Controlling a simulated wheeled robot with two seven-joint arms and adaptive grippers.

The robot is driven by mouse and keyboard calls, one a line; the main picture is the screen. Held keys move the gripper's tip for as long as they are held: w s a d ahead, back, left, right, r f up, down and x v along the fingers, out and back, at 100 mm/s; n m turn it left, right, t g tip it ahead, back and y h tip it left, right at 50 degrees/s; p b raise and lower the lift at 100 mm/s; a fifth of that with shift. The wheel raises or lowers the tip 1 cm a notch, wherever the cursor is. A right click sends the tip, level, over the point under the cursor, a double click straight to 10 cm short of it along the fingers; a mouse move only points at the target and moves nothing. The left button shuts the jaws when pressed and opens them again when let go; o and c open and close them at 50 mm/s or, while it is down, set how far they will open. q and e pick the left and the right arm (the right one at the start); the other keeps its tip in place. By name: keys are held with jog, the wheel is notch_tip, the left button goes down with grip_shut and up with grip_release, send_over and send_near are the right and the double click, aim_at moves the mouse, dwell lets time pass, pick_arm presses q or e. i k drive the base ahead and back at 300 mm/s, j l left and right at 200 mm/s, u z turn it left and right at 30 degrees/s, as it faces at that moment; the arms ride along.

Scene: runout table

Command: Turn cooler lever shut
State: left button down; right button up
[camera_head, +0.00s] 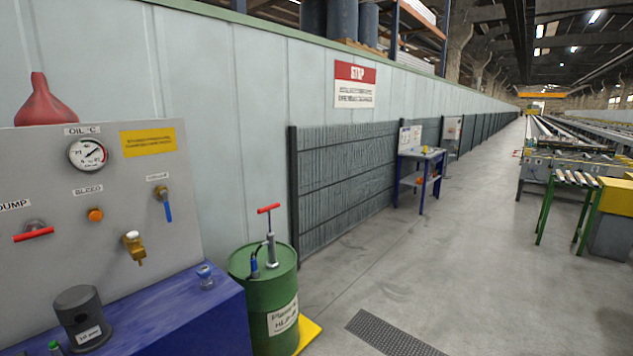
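A grey panel (100,240) stands at the left. On its right part a small valve with a blue lever (168,211) hangs below a small label (157,177) that is too blurred to read surely. The blue lever points nearly straight down. A red lever (33,234) lies roughly level at the panel's left edge, by a label reading DUMP. A brass tap (133,247) and an orange button (95,215) sit between the two levers. Neither of my grippers is in view, and nothing touches the blue lever.
A dark blue bench (190,318) below the panel carries a dark 10 µm cylinder (80,318) and a small blue-topped item (206,276). A green drum (270,300) with a red-handled pump (269,238) stands right of the bench. The floor (450,260) beyond is mostly clear.

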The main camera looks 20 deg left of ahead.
aim_at(164, 194)
jog(key=u, duration=1.9)
